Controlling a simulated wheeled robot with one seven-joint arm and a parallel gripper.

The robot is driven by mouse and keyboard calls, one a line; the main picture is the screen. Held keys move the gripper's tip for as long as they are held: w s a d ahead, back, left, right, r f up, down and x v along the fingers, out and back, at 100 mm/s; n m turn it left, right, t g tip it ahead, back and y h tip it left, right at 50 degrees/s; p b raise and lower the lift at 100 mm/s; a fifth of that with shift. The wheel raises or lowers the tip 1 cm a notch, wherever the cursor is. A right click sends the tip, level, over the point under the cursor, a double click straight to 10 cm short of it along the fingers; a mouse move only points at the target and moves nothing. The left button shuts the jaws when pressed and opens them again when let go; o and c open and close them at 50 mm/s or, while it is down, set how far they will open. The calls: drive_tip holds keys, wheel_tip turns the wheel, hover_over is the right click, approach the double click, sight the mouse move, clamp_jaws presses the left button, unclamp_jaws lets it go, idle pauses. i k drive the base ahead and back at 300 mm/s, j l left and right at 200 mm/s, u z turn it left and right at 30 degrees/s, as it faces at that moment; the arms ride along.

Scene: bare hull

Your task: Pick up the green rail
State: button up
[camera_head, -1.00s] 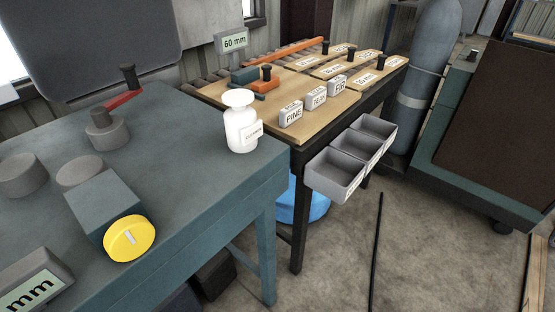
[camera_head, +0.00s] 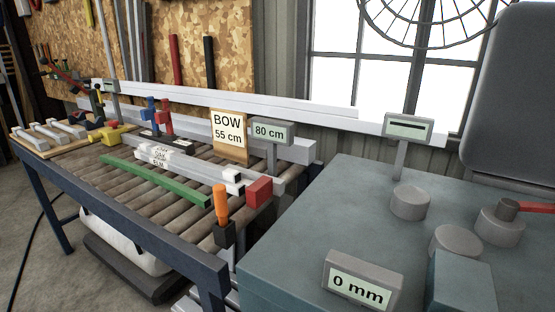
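The green rail (camera_head: 155,180) is a long thin bar lying on the roller table (camera_head: 105,189) in the left half of the head view. It runs from the back left toward the front right, along the near side of the white labelled bars (camera_head: 180,165). Its right end lies close to an upright orange-handled tool (camera_head: 221,206). Nothing visibly holds the rail. My gripper is not in view.
A red block (camera_head: 259,191) sits at the right end of the white bars. A "BOW 55 cm" sign (camera_head: 229,135) and an "80 cm" display (camera_head: 270,132) stand behind. Blue, red and yellow clamps lie farther left. A grey-green machine (camera_head: 330,215) stands to the right.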

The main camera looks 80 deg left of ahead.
sight(204, 201)
drive_tip(key=u, duration=2.8)
drive_tip(key=z, duration=1.55)
drive_tip(key=u, duration=1.55)
drive_tip(key=i+l+u, duration=0.2)
drive_tip(key=u, duration=0.3)
drive_tip(key=i, duration=0.05)
